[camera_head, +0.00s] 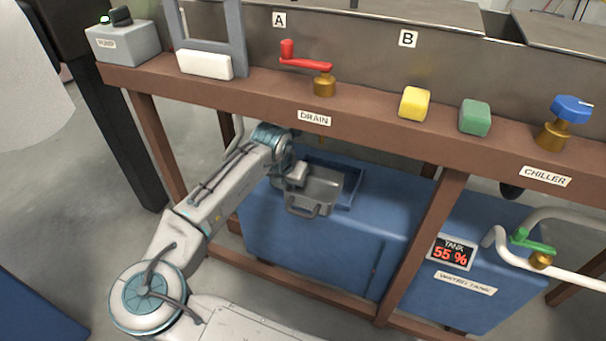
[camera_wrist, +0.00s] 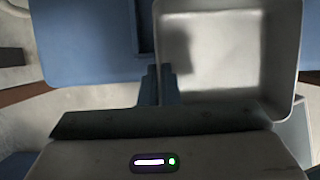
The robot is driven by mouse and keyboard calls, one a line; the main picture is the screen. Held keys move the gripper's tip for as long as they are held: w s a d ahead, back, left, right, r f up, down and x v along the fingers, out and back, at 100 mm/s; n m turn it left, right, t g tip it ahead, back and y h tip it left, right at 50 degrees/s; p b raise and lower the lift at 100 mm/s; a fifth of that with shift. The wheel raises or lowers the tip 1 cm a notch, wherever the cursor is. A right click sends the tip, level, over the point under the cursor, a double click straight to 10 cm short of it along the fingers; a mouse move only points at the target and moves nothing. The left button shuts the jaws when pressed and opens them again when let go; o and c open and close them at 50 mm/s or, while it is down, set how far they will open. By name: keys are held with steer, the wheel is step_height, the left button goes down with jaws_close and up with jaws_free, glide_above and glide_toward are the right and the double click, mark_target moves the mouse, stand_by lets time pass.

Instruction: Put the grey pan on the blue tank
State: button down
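The grey pan (camera_head: 320,184) is a shallow rectangular tray with a handle at its front. It is at the top of the blue tank (camera_head: 290,232), partly over a blue-rimmed recess; I cannot tell whether it touches the tank. My gripper (camera_head: 299,176) is at the pan's left side. In the wrist view the pan (camera_wrist: 228,50) fills the upper right. There the two blue fingers of my gripper (camera_wrist: 160,86) are close together, with the pan's left wall between them. The blue tank top (camera_wrist: 85,40) shows to the left.
A brown frame beam (camera_head: 375,127) with a DRAIN label runs above the tank, bearing a red-handled valve (camera_head: 322,82), yellow and green blocks, and a blue knob. A frame post (camera_head: 425,245) stands right of the pan, before the tank display (camera_head: 452,252).

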steer(key=w+d, duration=0.1)
steer(key=w, duration=0.1)
steer(key=w+d+b, duration=0.1)
steer(key=w, duration=0.4)
steer(key=shift+w+d, duration=0.25)
steer(key=shift+d, duration=0.15)
steer(key=shift+w+d+f+b, duration=0.1)
steer(key=shift+w+d+b, duration=0.1)
steer(key=shift+w+b, duration=0.25)
step_height(320, 180, down, 3)
steer(key=b, duration=0.3)
steer(key=shift+s+f+b, duration=0.1)
steer(key=shift+f+b, duration=0.05)
steer(key=shift+b, duration=0.15)
steer(key=shift+f, duration=0.15)
steer(key=c, duration=1.7)
jaws_free()
